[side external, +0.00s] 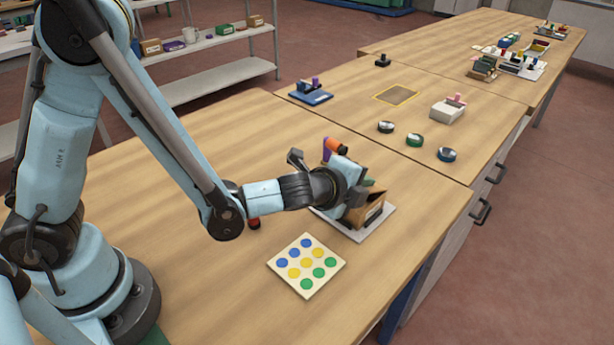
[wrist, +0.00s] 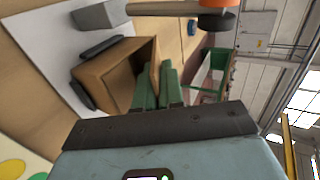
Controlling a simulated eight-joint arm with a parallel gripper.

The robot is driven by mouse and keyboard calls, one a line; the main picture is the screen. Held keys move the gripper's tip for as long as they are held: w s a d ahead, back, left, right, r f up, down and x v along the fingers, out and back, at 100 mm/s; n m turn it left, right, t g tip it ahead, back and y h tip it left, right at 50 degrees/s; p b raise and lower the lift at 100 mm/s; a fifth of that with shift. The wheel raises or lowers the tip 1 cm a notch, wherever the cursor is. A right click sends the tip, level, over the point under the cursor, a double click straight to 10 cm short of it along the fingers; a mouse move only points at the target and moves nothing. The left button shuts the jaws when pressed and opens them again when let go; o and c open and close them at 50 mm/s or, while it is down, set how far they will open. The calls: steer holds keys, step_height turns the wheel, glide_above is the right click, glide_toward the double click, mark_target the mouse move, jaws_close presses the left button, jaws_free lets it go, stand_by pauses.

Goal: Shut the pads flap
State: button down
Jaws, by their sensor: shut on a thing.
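The brown open-topped box (side external: 370,213) stands on a white board (side external: 388,223) at the near table's right side. In the wrist view the box (wrist: 98,78) is seen with its open mouth towards me. My gripper (side external: 368,185) is at the box. Its two green fingers (wrist: 158,88) reach to the edge of the box mouth in the wrist view. They are close together, shut on what seems to be the pads flap. The held part is mostly hidden by the fingers, and I cannot make out how far the flap stands open.
An orange-capped tool (side external: 336,146) and a grey block (wrist: 98,15) stand close beside the box. A dotted card (side external: 306,264) lies in front. Several round pots (side external: 414,140) and a pale block (side external: 448,110) sit farther back. The near table's left part is clear.

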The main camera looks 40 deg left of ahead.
steer(key=c, duration=1.3)
jaws_free()
steer(key=shift+v, duration=6.05)
